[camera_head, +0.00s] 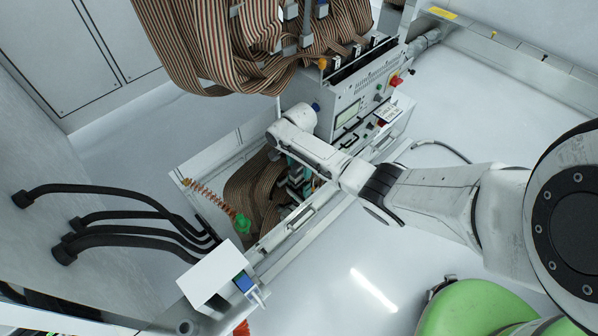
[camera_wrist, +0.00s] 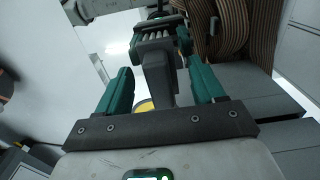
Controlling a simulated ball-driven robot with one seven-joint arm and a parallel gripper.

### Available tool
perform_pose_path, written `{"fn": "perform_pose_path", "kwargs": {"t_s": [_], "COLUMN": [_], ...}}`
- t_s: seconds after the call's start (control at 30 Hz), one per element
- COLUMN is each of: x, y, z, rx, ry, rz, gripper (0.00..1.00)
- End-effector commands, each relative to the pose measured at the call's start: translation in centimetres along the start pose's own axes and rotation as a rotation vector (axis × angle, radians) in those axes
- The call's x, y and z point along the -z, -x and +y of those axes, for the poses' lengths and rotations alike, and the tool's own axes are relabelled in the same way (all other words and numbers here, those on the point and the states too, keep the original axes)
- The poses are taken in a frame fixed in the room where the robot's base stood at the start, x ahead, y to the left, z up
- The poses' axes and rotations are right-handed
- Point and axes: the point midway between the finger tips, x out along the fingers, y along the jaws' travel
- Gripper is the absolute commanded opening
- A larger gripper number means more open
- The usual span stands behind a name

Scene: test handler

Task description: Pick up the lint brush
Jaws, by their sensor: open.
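In the wrist view, a dark grey handle with a wider ribbed head and green edges, which looks like the lint brush (camera_wrist: 156,84), lies between the fingers of my gripper (camera_wrist: 160,70). The two green fingers are open, one on each side of the handle, with a gap visible on the left. Whether the right finger touches it I cannot tell. In the head view my gripper (camera_head: 298,181) is low inside the open bay of the white machine, largely hidden by my arm. The brush cannot be made out clearly there.
The bay of the white machine (camera_head: 222,160) holds striped ribbon cable (camera_head: 250,190), also at upper right in the wrist view (camera_wrist: 243,22). An orange coiled hose (camera_head: 208,195) and a control panel (camera_head: 352,112) flank it. A yellow round thing (camera_wrist: 143,106) shows behind the handle.

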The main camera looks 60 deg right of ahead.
Motion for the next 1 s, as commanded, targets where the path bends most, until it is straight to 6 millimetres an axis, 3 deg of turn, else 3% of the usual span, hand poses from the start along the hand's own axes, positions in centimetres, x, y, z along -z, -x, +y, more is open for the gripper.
{"fn": "perform_pose_path", "kwargs": {"t_s": [0.17,0.83,1.0], "x": [0.00,-0.01,-0.01], "y": [0.09,0.10,0.12], "z": [-0.02,-0.03,-0.03], "rx": [0.001,0.001,0.001], "ry": [0.000,0.000,0.000], "rz": [0.000,0.000,0.000], "gripper": [0.67,0.03,0.02]}}
